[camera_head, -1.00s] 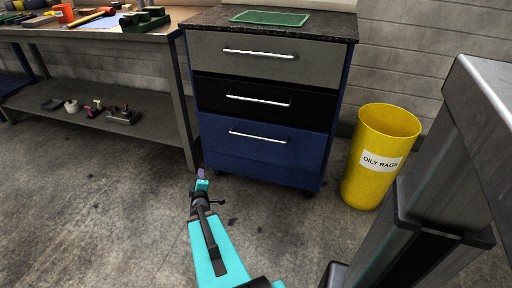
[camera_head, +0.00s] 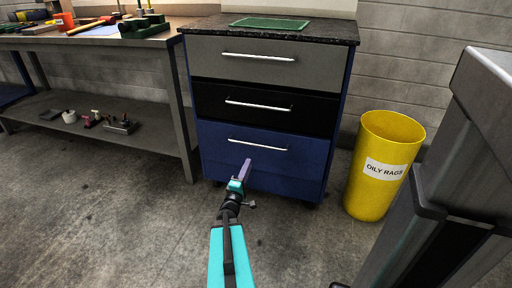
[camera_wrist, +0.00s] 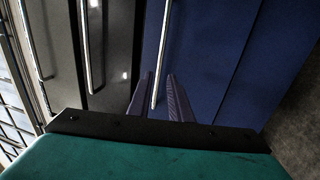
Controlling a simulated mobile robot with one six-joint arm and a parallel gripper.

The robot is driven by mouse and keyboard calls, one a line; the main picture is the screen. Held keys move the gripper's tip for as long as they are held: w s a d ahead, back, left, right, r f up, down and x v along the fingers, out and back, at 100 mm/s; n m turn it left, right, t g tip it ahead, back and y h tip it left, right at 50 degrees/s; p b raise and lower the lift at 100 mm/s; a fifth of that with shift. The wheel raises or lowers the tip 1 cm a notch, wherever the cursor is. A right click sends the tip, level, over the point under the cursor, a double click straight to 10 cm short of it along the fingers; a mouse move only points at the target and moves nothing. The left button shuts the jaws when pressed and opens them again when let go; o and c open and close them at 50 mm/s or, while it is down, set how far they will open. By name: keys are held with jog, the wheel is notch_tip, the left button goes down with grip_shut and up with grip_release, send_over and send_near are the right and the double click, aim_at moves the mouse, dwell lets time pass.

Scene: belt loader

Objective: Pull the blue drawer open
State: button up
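The blue drawer (camera_head: 220,158) is the lowest front of the cabinet and looks closed. Its silver bar handle (camera_head: 258,144) runs across its upper part. My gripper (camera_head: 246,165) is in front of the drawer, just below the handle in the head view. In the wrist view the handle (camera_wrist: 163,50) runs lengthwise, and its near end lies between the two purple fingers of my gripper (camera_wrist: 160,82). The fingers are apart, with gaps beside the bar. I cannot tell how deep the bar sits between them.
Above are a black drawer (camera_head: 215,98) and a grey drawer (camera_head: 210,57), both closed. A yellow oily rags bin (camera_head: 362,190) stands to the right. A workbench (camera_head: 160,38) with a lower shelf is to the left. The floor before the cabinet is clear.

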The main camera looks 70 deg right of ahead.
aim_at(256, 145)
jog(key=shift+w+d+r+b, duration=0.15)
jog(key=shift+d+r+b, duration=0.4)
jog(key=shift+d, duration=1.7)
jog(key=shift+w+d+r+b, duration=0.15)
jog(key=shift+d+r+b, duration=0.45)
jog(key=shift+d, duration=1.6)
jog(key=shift+w+d+r+b, duration=0.2)
jog(key=shift+d+b, duration=0.65)
jog(key=shift+d, duration=1.4)
jog(key=shift+s, duration=0.1)
jog(key=shift+c, duration=0.2)
grip_shut()
jog(key=shift+a, duration=0.15)
